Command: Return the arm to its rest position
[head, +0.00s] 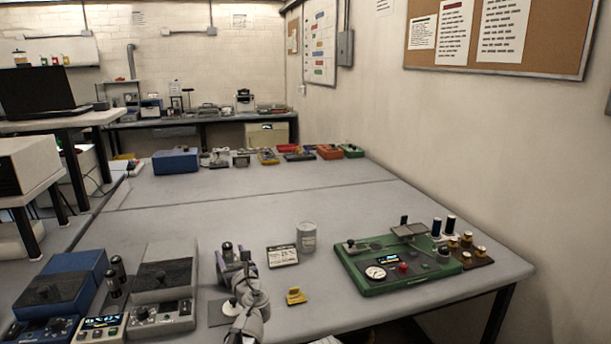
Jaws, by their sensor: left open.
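A light grey cylinder (306,238) stands upright on the grey workbench (225,215), near the middle of the view. My left gripper (230,252) is left of the cylinder and apart from it, with my arm coming up from the bottom edge. It is open and appears to hold nothing, though its fingers are small and hard to make out. My right gripper is not in view.
A small labelled sign (283,256) and a yellow piece (295,296) lie right of my arm. A green device (397,262) with a gauge stands at right. Grey (164,285) and blue (60,285) devices stand at left. The bench middle is clear.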

